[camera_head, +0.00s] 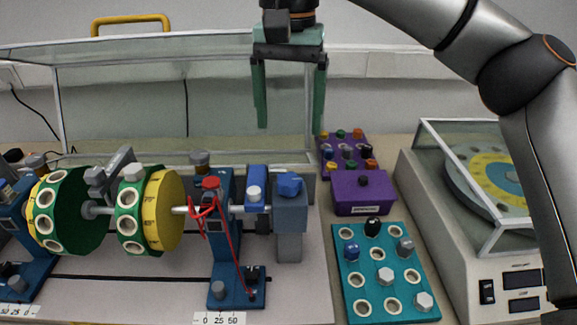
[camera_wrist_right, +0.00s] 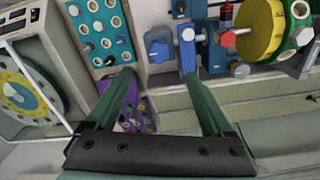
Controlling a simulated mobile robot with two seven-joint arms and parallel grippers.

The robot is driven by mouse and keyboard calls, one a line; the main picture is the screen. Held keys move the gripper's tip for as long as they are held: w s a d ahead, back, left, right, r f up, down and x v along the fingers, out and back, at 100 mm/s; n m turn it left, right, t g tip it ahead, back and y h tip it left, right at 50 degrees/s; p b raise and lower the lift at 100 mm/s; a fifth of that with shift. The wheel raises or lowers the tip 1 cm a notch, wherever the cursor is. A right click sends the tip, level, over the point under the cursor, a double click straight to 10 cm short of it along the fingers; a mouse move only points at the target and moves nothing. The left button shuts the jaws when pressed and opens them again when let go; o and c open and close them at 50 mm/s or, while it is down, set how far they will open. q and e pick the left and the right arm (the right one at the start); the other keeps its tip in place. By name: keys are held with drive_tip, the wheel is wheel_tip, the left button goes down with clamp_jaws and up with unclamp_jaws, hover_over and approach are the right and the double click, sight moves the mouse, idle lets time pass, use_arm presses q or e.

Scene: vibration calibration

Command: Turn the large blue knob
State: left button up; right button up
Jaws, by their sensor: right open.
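The large blue knob (camera_head: 289,184) sits on top of a grey block (camera_head: 290,232) at the right end of the shaft rig. In the right wrist view the blue knob (camera_wrist_right: 158,50) shows beyond the fingertips, roughly between them. My right gripper (camera_head: 291,128) hangs with its green fingers pointing down, above and apart from the knob. The fingers are open with nothing between them, as the right wrist view also shows (camera_wrist_right: 158,76). My left gripper is not in view.
A blue block (camera_head: 257,188) stands just left of the knob. A purple box (camera_head: 363,205) and a teal board (camera_head: 343,295) with bolts lie to the right. A clear cover panel (camera_head: 130,100) rises behind the rig. A covered turntable machine (camera_head: 455,270) stands far right.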

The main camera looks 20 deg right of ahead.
sight(289, 179)
wheel_tip(289, 179, down, 11)
drive_tip(key=shift+f+b, duration=0.1)
drive_tip(key=shift+b, duration=0.4)
drive_tip(key=shift+c, duration=0.3)
clamp_jaws()
